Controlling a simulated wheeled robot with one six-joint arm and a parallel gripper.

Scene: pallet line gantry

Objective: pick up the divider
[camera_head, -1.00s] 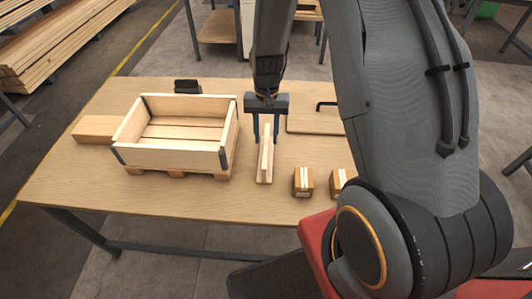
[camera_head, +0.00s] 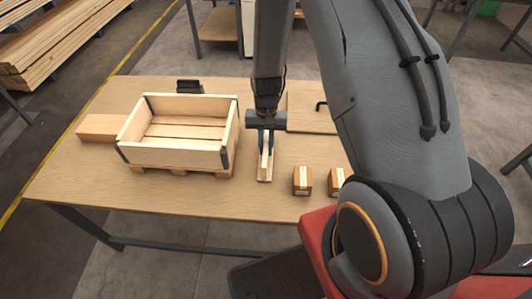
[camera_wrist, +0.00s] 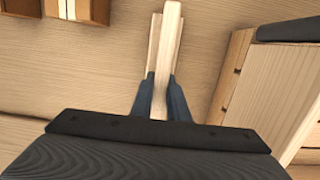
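The divider (camera_head: 265,170) is a narrow pale wooden piece with an upright strip, standing on the table to the right of the wooden crate. In the wrist view, the divider (camera_wrist: 165,50) runs away from my gripper. My gripper (camera_head: 266,150) points down at the divider's far part. In the wrist view, the blue fingers of my gripper (camera_wrist: 160,100) press close on both sides of the strip, with no clear gap. The divider's underside is hidden, and it appears to rest on the table.
The wooden crate (camera_head: 170,158) with dark corners stands left of the divider. Two small boxes (camera_head: 303,181) (camera_head: 336,181) stand to the right. A flat board (camera_head: 308,115) with a dark handle lies behind them. A wooden block (camera_head: 98,128) and a dark item (camera_head: 190,86) are farther left.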

